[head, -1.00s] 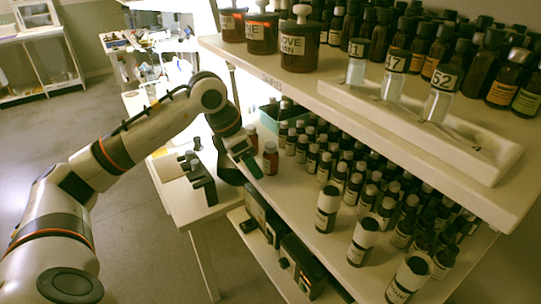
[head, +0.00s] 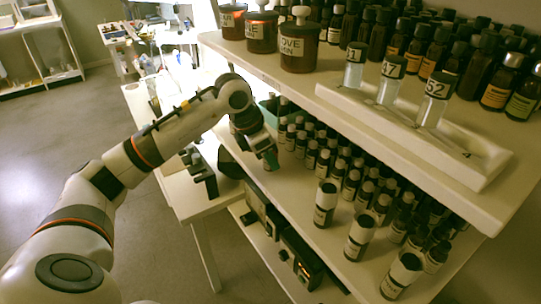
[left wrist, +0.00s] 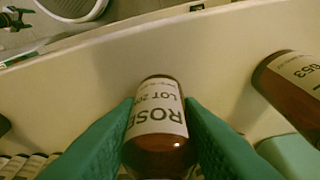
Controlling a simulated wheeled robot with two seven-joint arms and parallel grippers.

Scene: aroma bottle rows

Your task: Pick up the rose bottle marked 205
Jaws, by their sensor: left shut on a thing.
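The rose bottle (left wrist: 158,125) is amber-brown with a white label reading ROSE and LOT 20 plus a last digit I cannot read surely. It shows at the bottom centre of the left wrist view. My left gripper (left wrist: 160,140) has a green finger on each side of it and is shut on it. In the head view my left gripper (head: 268,158) is at the left end of the middle shelf, and it hides the bottle there. My right gripper is in neither view.
Another amber bottle (left wrist: 292,85), its label ending in 53, stands right of the gripper in the wrist view.

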